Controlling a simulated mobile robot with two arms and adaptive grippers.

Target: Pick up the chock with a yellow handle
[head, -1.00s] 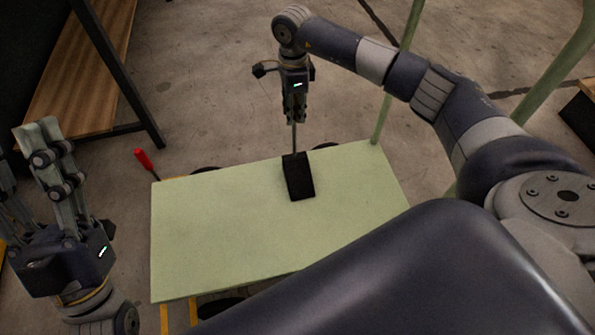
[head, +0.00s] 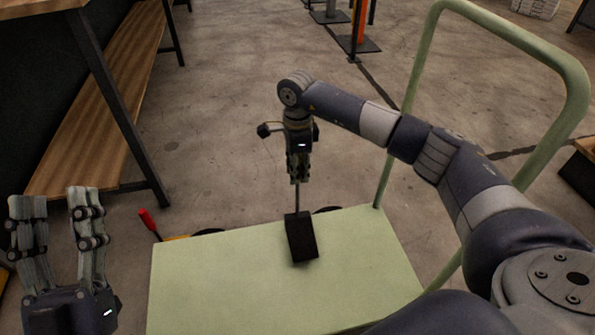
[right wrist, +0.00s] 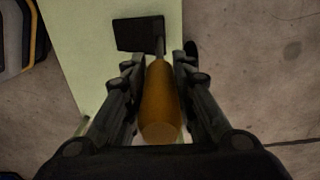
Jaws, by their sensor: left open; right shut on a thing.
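The chock is a black wedge (head: 301,236) on a thin rod, over the pale green cart top (head: 200,295) in the head view. Its yellow handle (right wrist: 160,100) shows in the right wrist view between the fingers, with the black wedge (right wrist: 137,34) beyond it. My right gripper (head: 298,178) is shut on the handle, above the wedge, pointing down. I cannot tell whether the wedge touches the cart top. My left gripper (head: 58,205) is open and empty at the left, fingers pointing up.
The cart's green push handle (head: 410,75) rises at the right. A red-handled thing (head: 147,219) stands by the cart's far left corner. A wooden bench (head: 100,100) is at the left. The cart top around the wedge is clear.

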